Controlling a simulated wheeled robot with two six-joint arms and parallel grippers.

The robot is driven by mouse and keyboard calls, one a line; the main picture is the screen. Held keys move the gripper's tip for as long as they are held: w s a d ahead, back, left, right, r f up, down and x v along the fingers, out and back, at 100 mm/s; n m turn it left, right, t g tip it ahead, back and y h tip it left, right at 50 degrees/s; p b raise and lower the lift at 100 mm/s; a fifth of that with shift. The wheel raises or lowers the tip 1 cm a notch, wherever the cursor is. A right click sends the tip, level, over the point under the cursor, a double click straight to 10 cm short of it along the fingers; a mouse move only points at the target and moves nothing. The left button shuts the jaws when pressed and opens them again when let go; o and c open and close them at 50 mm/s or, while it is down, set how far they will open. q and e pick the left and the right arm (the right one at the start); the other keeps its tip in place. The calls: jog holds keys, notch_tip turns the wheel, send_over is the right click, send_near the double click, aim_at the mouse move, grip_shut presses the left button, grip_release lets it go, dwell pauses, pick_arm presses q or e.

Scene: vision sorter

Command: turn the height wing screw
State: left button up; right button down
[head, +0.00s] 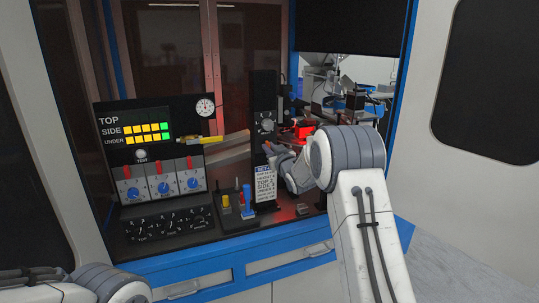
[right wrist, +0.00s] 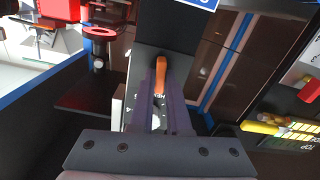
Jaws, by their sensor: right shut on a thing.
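My right gripper (head: 272,153) is at the black upright column (head: 263,95), beside its lower front. In the right wrist view its two dark fingers (right wrist: 160,92) are shut on a slim orange piece, which looks like the wing of the height wing screw (right wrist: 160,72). A partly covered white label with black letters (right wrist: 158,112) lies behind the fingers. In the head view the gripper hides the screw. The left arm shows only at the bottom left corner, and its gripper is out of the picture.
A control panel (head: 118,152) with lights, blue knobs and red levers stands left of the column. A round dial (head: 205,106) sits at its top corner. A white setup card (head: 265,185), a blue lever (head: 247,200) and a yellow knob (head: 226,201) are close below my gripper.

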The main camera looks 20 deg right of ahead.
jog(key=shift+a+f+n+b, duration=0.15)
jog(key=shift+n+b, duration=3.95)
jog(key=shift+b, duration=0.3)
jog(key=shift+a+f+n+b, duration=0.1)
jog(key=shift+f+n+b, duration=0.05)
jog(key=shift+n+b, duration=4.1)
jog(key=c, duration=0.9)
grip_release()
jog(key=shift+s, duration=0.15)
